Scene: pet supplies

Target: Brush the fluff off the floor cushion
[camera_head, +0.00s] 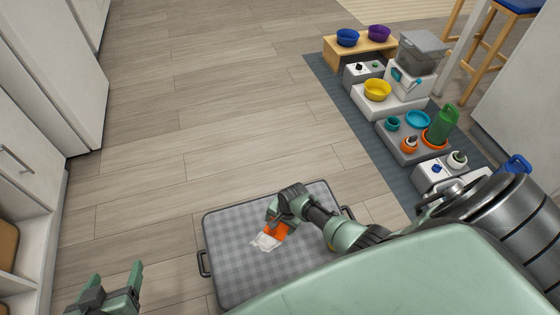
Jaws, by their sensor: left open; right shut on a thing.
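The floor cushion (232,257) is a grey checked mat with dark edges and side handles, lying on the wooden floor in front of me. My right gripper (276,219) is over its upper middle, shut on an orange brush (274,231). White fluff (266,242) shows on the cushion right below the brush; I cannot tell whether they touch. My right forearm covers part of the cushion's right side, and my green body hides its near right part. My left gripper (118,283) is open and empty at the lower left, off to the left of the cushion.
A blue-grey mat (345,105) at the right bears a wooden stand (345,53) with bowls, a yellow bowl (377,89), a green bottle (440,124) and other pet supplies. White cabinets (25,150) line the left. The floor beyond the cushion (200,110) is clear.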

